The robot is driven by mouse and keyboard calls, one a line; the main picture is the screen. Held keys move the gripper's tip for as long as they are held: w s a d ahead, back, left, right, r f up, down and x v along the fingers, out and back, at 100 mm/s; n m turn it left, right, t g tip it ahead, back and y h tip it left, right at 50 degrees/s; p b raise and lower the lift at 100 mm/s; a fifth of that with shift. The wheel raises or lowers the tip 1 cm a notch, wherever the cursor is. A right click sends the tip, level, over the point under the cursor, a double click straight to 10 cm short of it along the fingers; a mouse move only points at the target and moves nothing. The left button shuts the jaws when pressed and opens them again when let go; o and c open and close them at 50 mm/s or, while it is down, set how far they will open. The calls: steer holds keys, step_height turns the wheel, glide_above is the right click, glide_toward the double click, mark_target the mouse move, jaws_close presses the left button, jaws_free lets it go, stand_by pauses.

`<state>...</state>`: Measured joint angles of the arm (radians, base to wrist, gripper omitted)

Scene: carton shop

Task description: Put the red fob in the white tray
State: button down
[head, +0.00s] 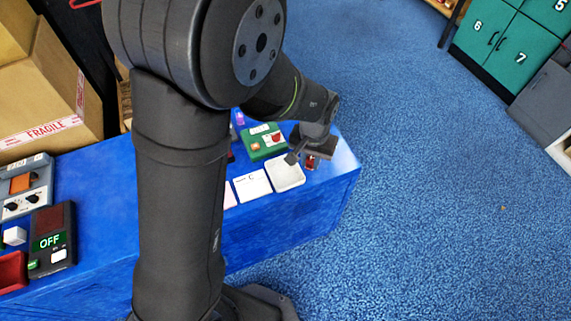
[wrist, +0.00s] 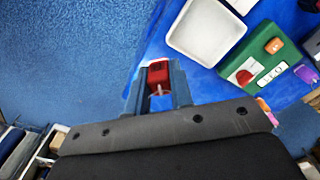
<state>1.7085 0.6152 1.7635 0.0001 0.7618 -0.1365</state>
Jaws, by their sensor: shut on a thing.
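My gripper (head: 304,158) is at the right end of the blue bench, just right of the white tray (head: 285,172). In the wrist view, the gripper (wrist: 158,88) is shut on the red fob (wrist: 158,72), which sits between the two fingers. A small bit of the red fob (head: 311,162) shows below the gripper in the head view. The white tray (wrist: 236,48) is empty in the wrist view, ahead and to the right of the fob, apart from it. I cannot tell exactly how high the fob is held above the bench.
A green device (head: 262,141) with a red part stands behind the tray. White cards (head: 252,186) lie left of it. The blue bench (head: 345,165) ends just right of the gripper.

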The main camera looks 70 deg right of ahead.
steer(key=w+d+f, duration=0.1)
steer(key=w+f, duration=0.1)
steer(key=w+d+f, duration=0.1)
steer(key=w, duration=0.2)
steer(key=w+d+f, duration=0.2)
steer(key=w, duration=0.1)
steer(key=shift+w+d+f, duration=0.1)
steer(key=shift+w+f, duration=0.15)
steer(key=shift+f, duration=2.1)
steer(key=shift+f, duration=0.1)
steer(key=c, duration=1.3)
jaws_free()
steer(key=shift+o, duration=0.2)
step_height(320, 180, up, 12)
step_height(320, 180, down, 12)
steer(key=shift+r, duration=0.95)
